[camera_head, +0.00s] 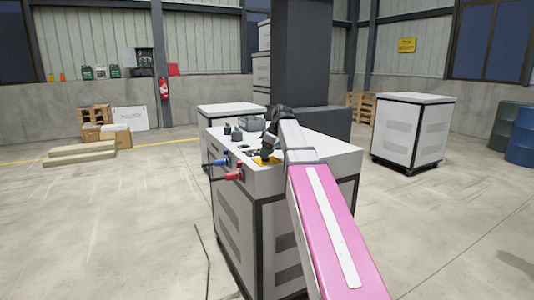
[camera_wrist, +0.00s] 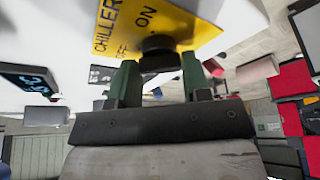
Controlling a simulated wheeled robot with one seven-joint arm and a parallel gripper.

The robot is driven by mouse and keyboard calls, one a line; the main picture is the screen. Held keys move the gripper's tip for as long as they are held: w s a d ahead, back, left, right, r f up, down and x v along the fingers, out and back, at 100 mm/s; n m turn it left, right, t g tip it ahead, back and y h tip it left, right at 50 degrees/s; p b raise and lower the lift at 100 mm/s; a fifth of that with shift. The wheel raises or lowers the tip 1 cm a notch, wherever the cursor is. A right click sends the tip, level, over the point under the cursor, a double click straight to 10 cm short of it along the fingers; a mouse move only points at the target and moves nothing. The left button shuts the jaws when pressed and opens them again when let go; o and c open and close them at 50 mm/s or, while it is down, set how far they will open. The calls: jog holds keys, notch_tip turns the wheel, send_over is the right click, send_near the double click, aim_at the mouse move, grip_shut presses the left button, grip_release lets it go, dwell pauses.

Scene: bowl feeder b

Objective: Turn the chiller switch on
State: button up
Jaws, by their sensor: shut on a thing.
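The chiller switch (camera_wrist: 158,44) is a black rotary knob on a yellow plate (camera_wrist: 200,32) marked CHILLER, ON and OFF, at the top of the wrist view. My gripper (camera_wrist: 157,68) has a green finger on each side of the knob and is shut on it. In the head view, the yellow plate (camera_head: 266,160) lies on the white cabinet top and my gripper (camera_head: 268,149) points down at it. My gripper hides the knob there. The fingers partly cover the knob, so I cannot tell which marking it points to.
A dark display (camera_wrist: 30,80) is left of the plate in the wrist view. Red and blue pipe fittings (camera_head: 232,176) stick out from the cabinet's (camera_head: 330,158) left side. Another white cabinet (camera_head: 412,130) stands at the right. The floor on the left is mostly clear.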

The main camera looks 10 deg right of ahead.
jog(key=m+t+h, duration=0.1)
jog(key=m, duration=0.2)
jog(key=shift+s+a+m, duration=0.1)
jog(key=shift+s+m, duration=0.05)
jog(key=shift+m, duration=0.25)
jog(key=m+h, duration=0.1)
jog(key=m, duration=0.1)
jog(key=m+t, duration=0.1)
jog(key=m, duration=0.1)
jog(key=shift+a+h, duration=0.15)
jog(key=shift+h, duration=0.25)
jog(key=m+h, duration=0.1)
jog(key=m, duration=0.4)
jog(key=shift+a+h, duration=0.15)
jog(key=shift+h, duration=0.25)
jog(key=shift+a+m+h, duration=0.1)
jog(key=shift+m+h, duration=0.7)
jog(key=shift+m, duration=1.3)
jog(key=shift+g, duration=0.3)
jog(key=o, duration=0.9)
jog(key=shift+o, duration=0.2)
